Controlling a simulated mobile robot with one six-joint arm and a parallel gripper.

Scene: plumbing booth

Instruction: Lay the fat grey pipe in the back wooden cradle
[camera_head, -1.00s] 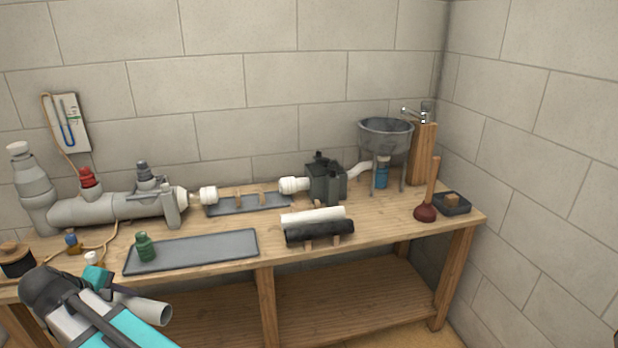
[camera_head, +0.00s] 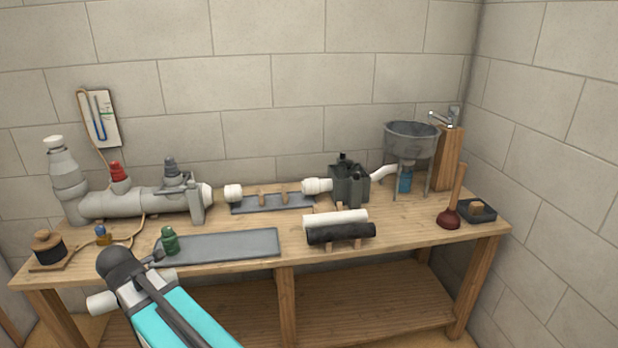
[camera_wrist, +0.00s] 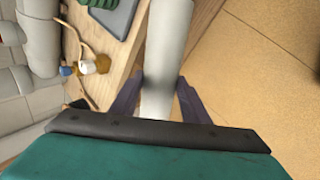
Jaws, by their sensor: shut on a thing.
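The fat grey pipe (camera_wrist: 167,40) runs between the two dark fingers of my gripper (camera_wrist: 160,92) in the wrist view. My gripper is shut on it. Two wooden cradle supports (camera_head: 261,198) stand empty on a dark grey tray (camera_head: 300,203) at the back of the bench, between two white pipe collars. My gripper is in front of and to the left of them.
A white pipe (camera_head: 335,218) and a black pipe (camera_head: 341,233) lie on wooden supports at mid-bench. Grey pipework (camera_head: 130,204) lines the back left; a dark pump (camera_head: 349,184) and a plunger (camera_head: 449,217) stand right.

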